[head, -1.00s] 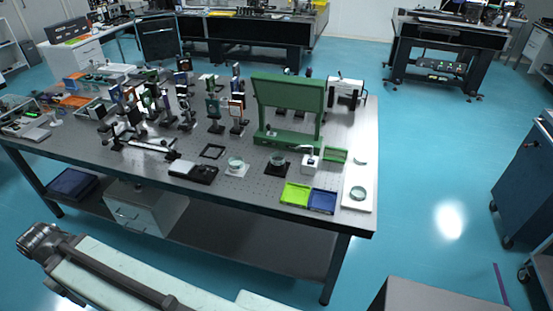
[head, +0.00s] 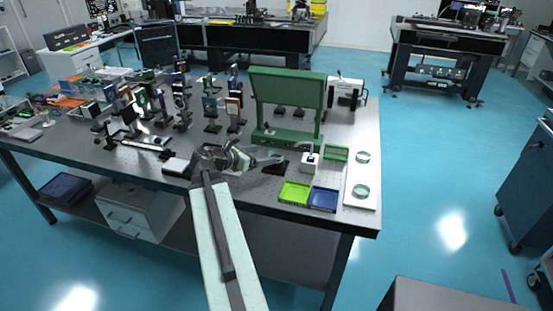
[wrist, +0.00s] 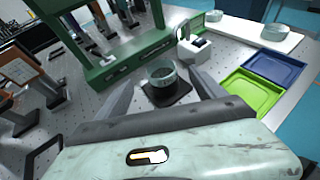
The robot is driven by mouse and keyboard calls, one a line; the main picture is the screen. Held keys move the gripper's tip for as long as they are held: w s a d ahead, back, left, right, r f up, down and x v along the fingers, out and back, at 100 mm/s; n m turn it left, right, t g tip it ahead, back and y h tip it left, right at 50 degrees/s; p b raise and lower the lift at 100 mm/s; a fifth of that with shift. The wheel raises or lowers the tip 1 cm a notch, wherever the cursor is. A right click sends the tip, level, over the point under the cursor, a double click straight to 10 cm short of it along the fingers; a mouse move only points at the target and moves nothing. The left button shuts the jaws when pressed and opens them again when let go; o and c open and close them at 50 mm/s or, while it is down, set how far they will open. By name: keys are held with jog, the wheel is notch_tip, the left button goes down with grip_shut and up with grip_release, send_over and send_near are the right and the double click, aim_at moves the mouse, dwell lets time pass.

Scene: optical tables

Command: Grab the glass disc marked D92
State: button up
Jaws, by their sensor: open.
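A clear glass disc (wrist: 162,76) lies on a small black pad (wrist: 168,92) on the table. My gripper (wrist: 163,82) is open, its two fingers spread either side of that disc in the wrist view, with nothing held. In the head view my gripper (head: 266,160) is low over the table by the black pad and largely hides the disc. Two more glass discs, a nearer one (head: 361,190) and a farther one (head: 362,157), lie on a white board (head: 361,203) at the right. I cannot read D92 on any disc.
A green frame (head: 287,88) stands behind the pad. A white block device (head: 310,163) stands just right of it. A lime tray (head: 294,193) and a blue tray (head: 323,200) sit at the front edge. Several optic mounts crowd the left.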

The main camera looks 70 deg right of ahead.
aim_at(274, 155)
jog(key=shift+x, duration=0.9)
jog(key=b+x, duration=0.1)
jog(key=x, duration=0.1)
jog(key=f+b+x, duration=0.1)
jog(key=x, duration=0.1)
jog(key=shift+b, duration=0.35)
jog(key=shift+s+d+f, duration=0.15)
jog(key=shift+s+d, duration=0.05)
jog(key=shift+d, duration=0.15)
jog(key=c, duration=1.6)
notch_tip(274, 155, up, 10)
jog(key=p, duration=1)
